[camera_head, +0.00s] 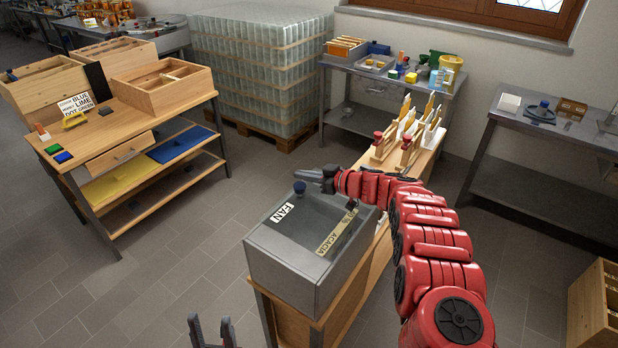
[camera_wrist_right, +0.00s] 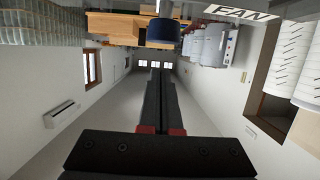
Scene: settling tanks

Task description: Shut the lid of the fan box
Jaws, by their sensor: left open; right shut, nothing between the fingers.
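The fan box (camera_head: 275,265) is a grey metal box on a wooden bench, with a white FAN label (camera_head: 283,213) and a tan lettered strip on its dark top. A dark blue knob (camera_head: 299,187) rises at its far left corner. The top looks flat in the head view; I cannot tell whether the lid is fully seated. My left gripper (camera_head: 212,328) is open and empty, low in front of the box.
Wooden racks (camera_head: 405,145) with bottles stand behind the box on the bench. A wooden workbench (camera_head: 130,115) with trays is at the left, wrapped glass jars (camera_head: 255,65) behind, and a metal table (camera_head: 540,125) at the right. The floor between the benches is clear.

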